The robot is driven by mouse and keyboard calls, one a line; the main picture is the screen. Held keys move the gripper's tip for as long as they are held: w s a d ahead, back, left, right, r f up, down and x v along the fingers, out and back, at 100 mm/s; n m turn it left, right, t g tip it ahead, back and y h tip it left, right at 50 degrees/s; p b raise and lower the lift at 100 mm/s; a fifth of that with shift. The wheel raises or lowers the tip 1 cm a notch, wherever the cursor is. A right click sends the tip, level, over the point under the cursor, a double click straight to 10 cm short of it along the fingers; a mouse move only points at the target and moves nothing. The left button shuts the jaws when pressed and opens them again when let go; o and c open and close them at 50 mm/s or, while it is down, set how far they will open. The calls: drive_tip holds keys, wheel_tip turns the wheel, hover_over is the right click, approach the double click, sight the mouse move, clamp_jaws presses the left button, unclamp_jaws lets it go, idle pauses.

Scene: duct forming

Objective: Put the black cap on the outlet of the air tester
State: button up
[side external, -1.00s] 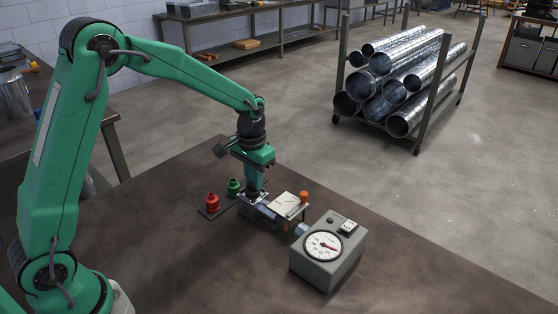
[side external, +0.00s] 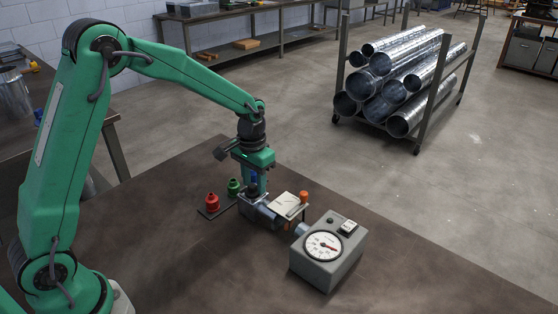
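The air tester is a grey box (side external: 343,262) with a round white dial (side external: 323,245), near the table's middle. A grey pipe-like body (side external: 262,215) runs from its left side, with a pale plate (side external: 287,204) and an orange knob (side external: 304,196) on it. My gripper (side external: 252,191) points down at the left end of this body, close to or touching it. A small blue part shows in the gripper area. I cannot make out the black cap; it may be hidden by the gripper. The fingers are too small to tell whether they are open or shut.
A red cap-like piece (side external: 212,201) and a green one (side external: 234,186) stand on a dark plate (side external: 206,214) left of the gripper. The table (side external: 190,270) is clear in front and to the right. A rack of metal ducts (side external: 397,88) stands on the floor behind.

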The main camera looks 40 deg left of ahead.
sight(251, 186)
wheel_tip(251, 186, up, 12)
drive_tip(key=shift+r, duration=0.15)
idle(0.6)
idle(0.5)
drive_tip(key=s+r+t, duration=0.3)
drive_tip(key=s+r, duration=0.4)
drive_tip(key=s, duration=0.6)
drive_tip(key=s+f+t, duration=0.2)
drive_tip(key=s, duration=0.9)
drive_tip(key=shift+s+a+t, duration=0.15)
drive_tip(key=shift+a+t, duration=0.1)
drive_tip(key=shift+t, duration=0.05)
drive_tip(key=shift+f, duration=0.1)
